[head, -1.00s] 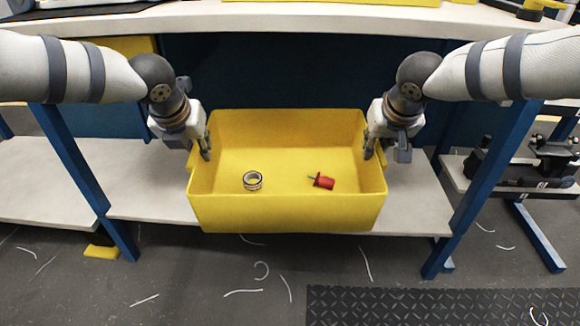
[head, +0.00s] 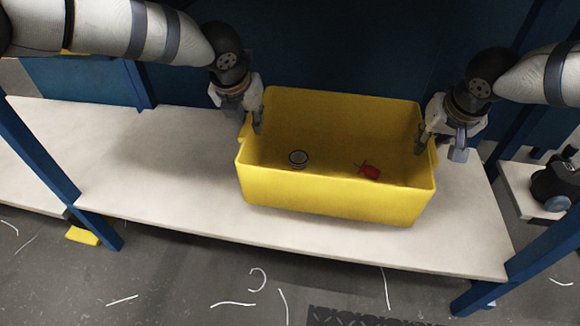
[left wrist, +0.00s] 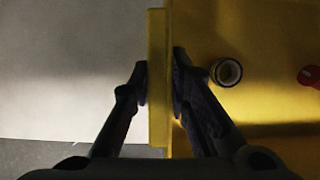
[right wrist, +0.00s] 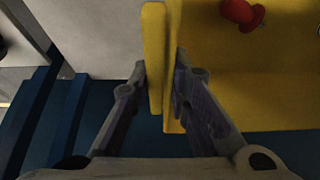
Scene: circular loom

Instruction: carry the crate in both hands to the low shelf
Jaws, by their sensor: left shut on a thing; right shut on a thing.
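The yellow crate (head: 335,195) is over the low white shelf (head: 170,165), right of the shelf's middle. I cannot tell whether its bottom touches the shelf. My left gripper (head: 257,122) is shut on the crate's left side wall; in the left wrist view the fingers (left wrist: 158,85) pinch a yellow edge. My right gripper (head: 422,142) is shut on the right side wall, and its fingers (right wrist: 160,85) pinch the edge in the right wrist view. Inside the crate lie a dark-and-white ring (head: 298,158) and a red object (head: 368,170).
Blue posts (head: 45,150) stand at the left, and another (head: 500,265) at the front right. A dark device (head: 558,185) sits on a separate stand at the right. The shelf is bare left of the crate. White scraps lie on the grey floor.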

